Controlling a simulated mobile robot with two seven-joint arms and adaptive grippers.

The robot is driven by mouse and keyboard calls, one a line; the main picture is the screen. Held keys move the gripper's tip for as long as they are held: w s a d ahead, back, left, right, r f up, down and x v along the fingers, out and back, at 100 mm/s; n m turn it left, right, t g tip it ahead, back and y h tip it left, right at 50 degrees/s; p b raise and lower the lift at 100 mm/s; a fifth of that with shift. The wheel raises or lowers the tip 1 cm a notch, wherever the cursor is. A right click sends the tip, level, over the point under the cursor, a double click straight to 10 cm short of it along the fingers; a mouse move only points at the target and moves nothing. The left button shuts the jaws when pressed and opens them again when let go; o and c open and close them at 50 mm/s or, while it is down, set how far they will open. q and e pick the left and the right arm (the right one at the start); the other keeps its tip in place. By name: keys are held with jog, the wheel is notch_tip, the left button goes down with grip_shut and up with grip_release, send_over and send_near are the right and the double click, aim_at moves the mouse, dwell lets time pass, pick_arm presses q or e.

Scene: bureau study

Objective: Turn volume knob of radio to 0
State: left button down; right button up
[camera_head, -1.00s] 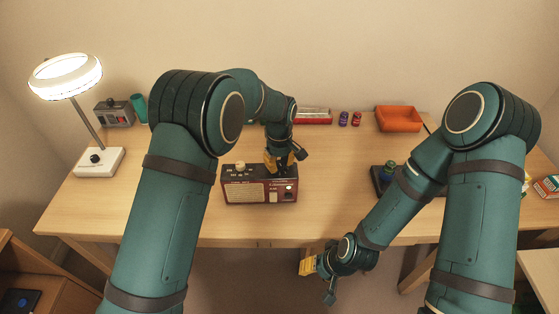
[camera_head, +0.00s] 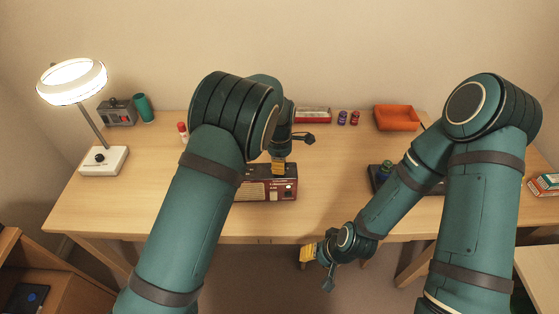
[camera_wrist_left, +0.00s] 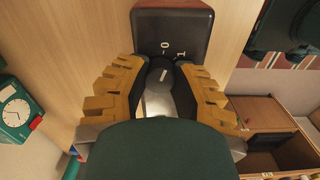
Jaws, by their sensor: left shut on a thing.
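The dark red radio (camera_head: 268,190) stands on the desk, partly hidden behind my left arm. The left wrist view shows its dark panel (camera_wrist_left: 190,22), marked with 0 and 1. My left gripper (camera_head: 279,168) points down at the right part of the radio's top. In the left wrist view its yellow fingers (camera_wrist_left: 158,88) are shut on a grey knob (camera_wrist_left: 160,72) with a pale pointer line, one finger on each side. My right gripper (camera_head: 308,256) is low in front of the desk, away from the radio; its finger gap is not clear.
The wooden desk (camera_head: 335,205) is bare just right of the radio. A lit lamp (camera_head: 104,160), a green cup (camera_head: 143,107) and a grey device (camera_head: 117,112) stand at the left. A dark tray (camera_head: 378,180) is at right.

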pick_arm(q)
jog(key=shift+n, duration=0.8)
jog(key=shift+f+p, duration=0.1)
jog(key=shift+p, duration=0.2)
jog(key=c, duration=0.7)
grip_release()
notch_tip(320, 180, up, 12)
jog(key=shift+r, duration=0.1)
